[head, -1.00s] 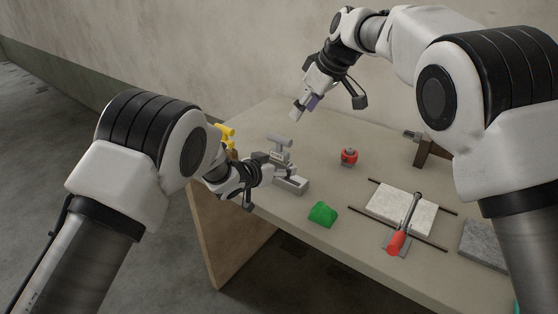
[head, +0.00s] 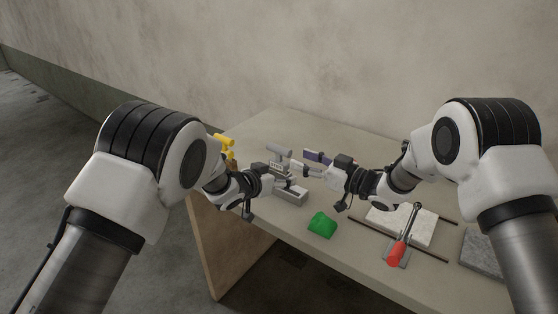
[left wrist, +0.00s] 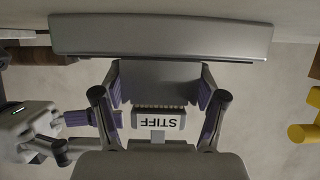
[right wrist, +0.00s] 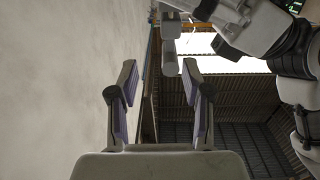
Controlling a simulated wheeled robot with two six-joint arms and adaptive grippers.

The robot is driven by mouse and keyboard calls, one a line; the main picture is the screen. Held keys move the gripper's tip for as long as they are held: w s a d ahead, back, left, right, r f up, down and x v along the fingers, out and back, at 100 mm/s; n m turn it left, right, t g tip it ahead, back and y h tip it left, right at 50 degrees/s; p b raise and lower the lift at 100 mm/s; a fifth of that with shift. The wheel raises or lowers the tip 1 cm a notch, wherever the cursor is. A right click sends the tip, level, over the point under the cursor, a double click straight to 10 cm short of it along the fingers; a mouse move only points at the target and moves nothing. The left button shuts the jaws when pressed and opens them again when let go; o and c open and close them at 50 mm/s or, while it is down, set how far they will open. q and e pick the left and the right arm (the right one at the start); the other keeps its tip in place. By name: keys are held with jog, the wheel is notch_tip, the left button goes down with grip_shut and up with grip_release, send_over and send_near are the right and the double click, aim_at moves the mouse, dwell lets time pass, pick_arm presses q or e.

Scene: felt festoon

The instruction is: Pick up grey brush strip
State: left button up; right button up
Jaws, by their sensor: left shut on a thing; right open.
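The grey brush strip (head: 279,150) is a T-shaped grey piece with a long bar on top and bristles below. A plate reading STIFF, upside down in the left wrist view, sits by the bristles. My left gripper (head: 280,174) is shut on its stem, and the bar (left wrist: 160,36) lies beyond the fingers. My right gripper (head: 307,165) is open and empty, just right of the strip.
A grey block (head: 290,196) is below the left gripper. A green piece (head: 322,224) lies in front. A yellow-handled tool (head: 224,140) stands at the left. A pale slab (head: 400,222), a red-handled tool (head: 398,252) and a grey slab (head: 485,245) lie at right.

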aim_at(281, 156)
jog(key=x, duration=0.5)
jog(key=s+x, duration=0.1)
jog(key=x, duration=0.1)
jog(key=shift+w+a+f, duration=0.1)
jog(key=shift+a, duration=0.5)
grip_shut()
